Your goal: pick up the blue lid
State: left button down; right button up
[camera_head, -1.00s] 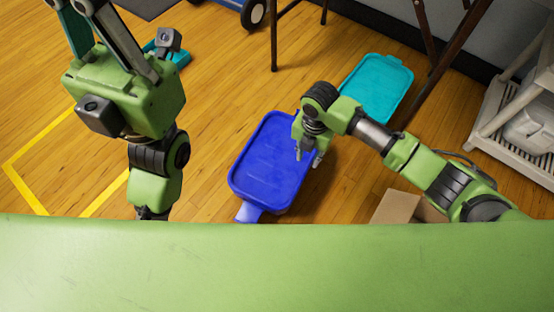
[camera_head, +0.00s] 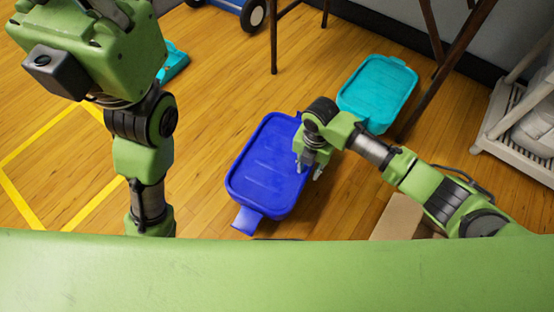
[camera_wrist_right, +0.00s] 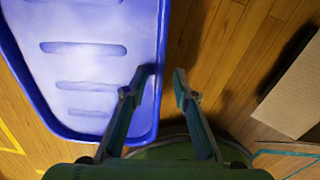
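The blue lid (camera_head: 265,165), with a tab at its near end, lies flat at the middle of the head view. It fills the upper left of the right wrist view (camera_wrist_right: 88,75). My right gripper (camera_head: 308,172) is at the lid's right edge. In the right wrist view its two fingers (camera_wrist_right: 160,78) are apart: one overlaps the lid's rim, the other is over the floor beyond it. I cannot tell whether they touch the lid. My left gripper's body (camera_head: 95,50) is at the upper left, away from the lid; its fingertips are out of frame.
A teal lid (camera_head: 378,92) lies behind my right gripper. Another teal item (camera_head: 173,62) is partly hidden by my left gripper. A cardboard piece (camera_head: 398,217) is at lower right. A white rack (camera_head: 515,140) stands at far right. Yellow tape (camera_head: 22,204) marks the floor.

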grip_shut()
jog(key=shift+r, duration=0.1)
